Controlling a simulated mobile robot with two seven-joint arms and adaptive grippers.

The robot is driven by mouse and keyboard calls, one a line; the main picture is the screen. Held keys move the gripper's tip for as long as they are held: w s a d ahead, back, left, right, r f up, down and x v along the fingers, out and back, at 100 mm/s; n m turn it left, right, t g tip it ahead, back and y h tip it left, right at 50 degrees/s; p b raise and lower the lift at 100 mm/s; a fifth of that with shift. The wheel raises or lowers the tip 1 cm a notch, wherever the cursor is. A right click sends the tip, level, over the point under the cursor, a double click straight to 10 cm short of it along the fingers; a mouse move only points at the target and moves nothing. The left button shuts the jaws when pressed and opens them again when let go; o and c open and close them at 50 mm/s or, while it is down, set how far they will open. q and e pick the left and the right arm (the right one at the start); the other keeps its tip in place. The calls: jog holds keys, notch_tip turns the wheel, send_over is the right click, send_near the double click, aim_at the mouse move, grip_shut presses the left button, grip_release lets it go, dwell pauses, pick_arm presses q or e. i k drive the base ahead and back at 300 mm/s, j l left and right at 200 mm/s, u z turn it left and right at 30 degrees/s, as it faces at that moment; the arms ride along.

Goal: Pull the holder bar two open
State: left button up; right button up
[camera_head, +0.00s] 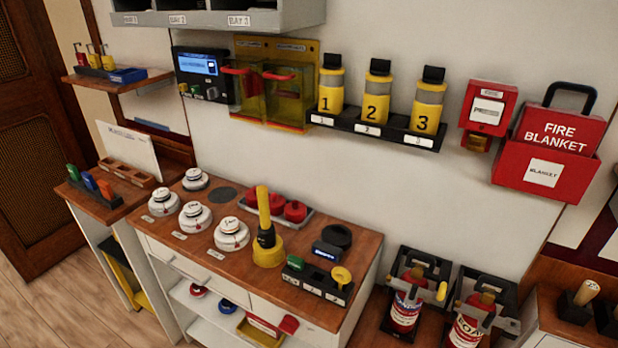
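Two black holders stand side by side at the lower right, each around a red fire extinguisher. The left holder (432,262) has a grey bar across the extinguisher (405,312), with a yellow knob (441,291) at its right end. The right holder (503,285) surrounds a second extinguisher (468,332), which is cut off by the bottom edge. Grey parts cross this extinguisher's upper body; I cannot tell whether its bar is closed. No number shows clearly on either holder, so I cannot tell which is two. Neither of my grippers is in view.
A wooden-topped cabinet (330,255) with detectors and a yellow tool (267,235) stands left of the holders. A wall shelf (390,135) with numbered bottles and a red fire blanket box (545,165) hang above. Another wooden surface (560,325) stands at the right.

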aim_at(490, 316)
jog(key=z, duration=1.5)
